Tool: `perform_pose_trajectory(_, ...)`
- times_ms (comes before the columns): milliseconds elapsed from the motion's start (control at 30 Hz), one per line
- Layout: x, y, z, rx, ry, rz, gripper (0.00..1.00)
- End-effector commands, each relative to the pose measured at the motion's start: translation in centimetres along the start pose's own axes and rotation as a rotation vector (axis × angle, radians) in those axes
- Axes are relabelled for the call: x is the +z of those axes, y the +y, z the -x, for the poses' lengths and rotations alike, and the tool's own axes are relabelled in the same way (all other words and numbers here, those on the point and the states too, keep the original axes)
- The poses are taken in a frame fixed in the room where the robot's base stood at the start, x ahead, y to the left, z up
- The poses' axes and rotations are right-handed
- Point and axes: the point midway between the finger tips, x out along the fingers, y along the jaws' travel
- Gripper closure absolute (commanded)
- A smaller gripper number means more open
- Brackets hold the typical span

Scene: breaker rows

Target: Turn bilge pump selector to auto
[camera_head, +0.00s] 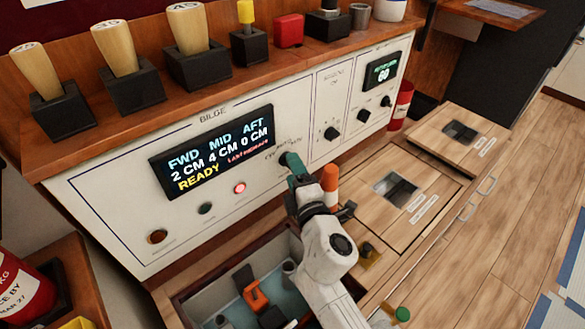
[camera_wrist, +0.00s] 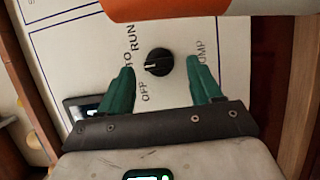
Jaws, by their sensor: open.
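The bilge pump selector (camera_wrist: 158,62) is a round black knob with a pale mark on the white panel. In the wrist view, OFF, RUN and a partly covered label ending in TO stand along its left side. Its mark points roughly left, but I cannot tell exactly which label it meets. My gripper (camera_wrist: 160,67) is open, with one green finger on each side of the knob; contact is not clear. The display reads READY.
An orange cylinder (camera_head: 330,180) stands close to the right of my gripper and crosses the top of the wrist view (camera_wrist: 180,8). A lit red lamp (camera_head: 239,188) is to the left. An open bin (camera_head: 186,297) with tools lies below. Other knobs (camera_head: 332,133) are to the right.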

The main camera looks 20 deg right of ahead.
Motion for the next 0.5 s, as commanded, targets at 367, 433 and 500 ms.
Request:
perform_pose_trajectory(367,0.0,-0.1,7.0,-0.002,0.001,0.001,0.36)
perform_pose_trajectory(433,0.0,-0.2,7.8,-0.002,0.001,0.001,0.36)
perform_pose_trajectory(500,0.0,-0.1,8.4,-0.002,0.0,0.001,0.36)
